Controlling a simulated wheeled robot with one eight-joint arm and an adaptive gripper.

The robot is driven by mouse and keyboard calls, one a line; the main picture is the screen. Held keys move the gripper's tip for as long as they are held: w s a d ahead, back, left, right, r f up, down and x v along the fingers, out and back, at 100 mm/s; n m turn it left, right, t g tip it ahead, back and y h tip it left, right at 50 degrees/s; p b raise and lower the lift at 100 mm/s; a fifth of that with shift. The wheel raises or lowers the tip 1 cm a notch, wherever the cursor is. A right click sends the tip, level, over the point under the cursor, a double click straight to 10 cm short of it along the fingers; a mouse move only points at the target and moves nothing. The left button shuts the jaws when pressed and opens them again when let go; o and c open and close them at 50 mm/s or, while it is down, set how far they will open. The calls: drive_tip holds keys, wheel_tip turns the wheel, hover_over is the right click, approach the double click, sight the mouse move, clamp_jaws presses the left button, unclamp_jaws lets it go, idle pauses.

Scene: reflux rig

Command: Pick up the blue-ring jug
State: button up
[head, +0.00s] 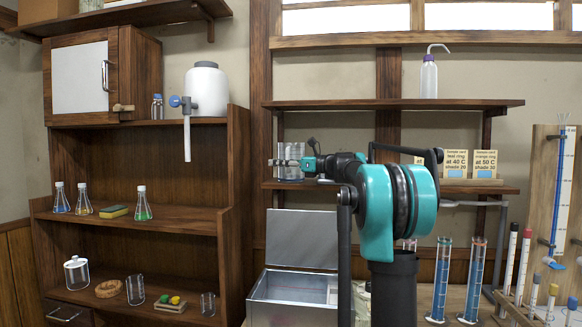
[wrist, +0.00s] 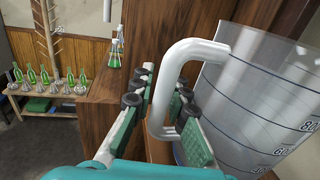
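A clear jug (wrist: 262,100) with dark graduation lines and a white handle (wrist: 190,50) fills the right of the wrist view. I cannot make out its ring colour clearly. My gripper (wrist: 165,88) has its green-padded fingers on either side of the handle. Narrow gaps show between handle and fingers, so it looks open around it. In the head view, clear glassware (head: 291,158) stands at the left end of the middle shelf, with my gripper (head: 309,165) just right of it. The arm's teal joint hides part of that shelf.
The middle shelf (head: 492,186) also carries shade cards (head: 485,164). An upper shelf (head: 400,104) runs above, holding a wash bottle (head: 428,77). An open metal box (head: 290,288) stands below. Tall cylinders (head: 474,280) and a tube rack (head: 520,310) stand at lower right.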

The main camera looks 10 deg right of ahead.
drive_tip(key=shift+c, duration=0.3)
clamp_jaws()
drive_tip(key=shift+s+r, duration=0.1)
drive_tip(key=shift+r, duration=0.05)
